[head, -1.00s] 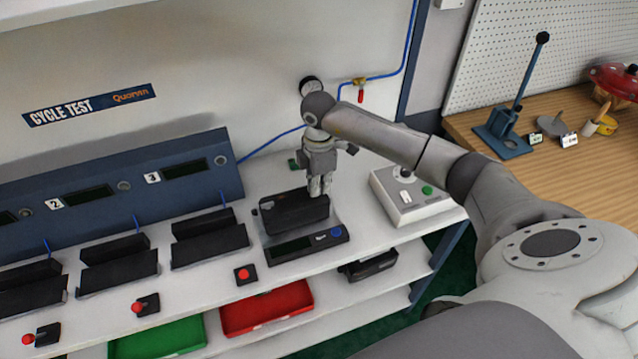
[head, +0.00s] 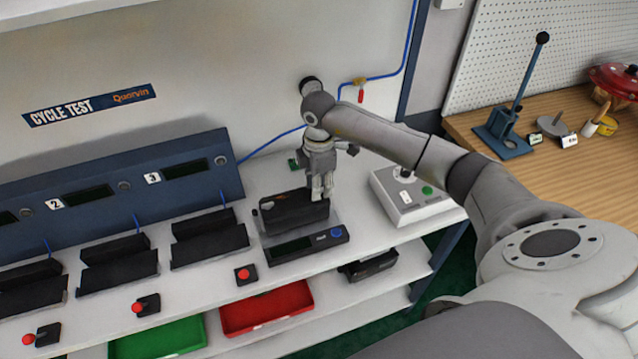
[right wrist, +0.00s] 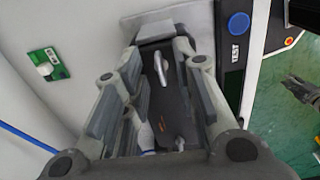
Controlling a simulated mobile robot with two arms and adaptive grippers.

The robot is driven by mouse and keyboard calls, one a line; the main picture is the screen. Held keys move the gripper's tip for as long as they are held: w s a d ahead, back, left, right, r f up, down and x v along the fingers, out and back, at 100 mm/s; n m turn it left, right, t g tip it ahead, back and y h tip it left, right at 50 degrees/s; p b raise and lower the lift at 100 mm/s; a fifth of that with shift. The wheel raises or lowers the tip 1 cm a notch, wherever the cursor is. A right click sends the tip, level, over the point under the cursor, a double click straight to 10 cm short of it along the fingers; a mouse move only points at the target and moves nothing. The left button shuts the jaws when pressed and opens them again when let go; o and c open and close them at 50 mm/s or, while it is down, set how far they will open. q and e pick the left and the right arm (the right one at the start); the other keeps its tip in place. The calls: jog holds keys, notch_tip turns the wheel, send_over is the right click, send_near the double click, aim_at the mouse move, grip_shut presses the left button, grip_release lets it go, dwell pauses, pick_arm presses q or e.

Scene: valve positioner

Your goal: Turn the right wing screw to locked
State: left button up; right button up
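A black positioner (head: 292,212) sits on a dark stand with a display and a blue button (head: 337,232) on the white bench. My right gripper (head: 322,190) points down over the positioner's right end. In the right wrist view my right gripper (right wrist: 158,72) is open, with its fingers on either side of the silver right wing screw (right wrist: 163,68); I cannot tell whether they touch it. A second silver screw (right wrist: 180,143) shows lower down, toward the wrist. A dark jointed shape (right wrist: 305,92) at the right edge looks like my left gripper; its fingers are unclear.
A white control box (head: 408,195) with a green button stands right of the positioner. Black cradles (head: 210,240) line the bench to the left. A red tray (head: 265,308) and a green tray (head: 160,340) lie below.

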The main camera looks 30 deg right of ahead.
notch_tip(320, 180, up, 12)
dwell(0.6)
jog(key=shift+a, duration=0.1)
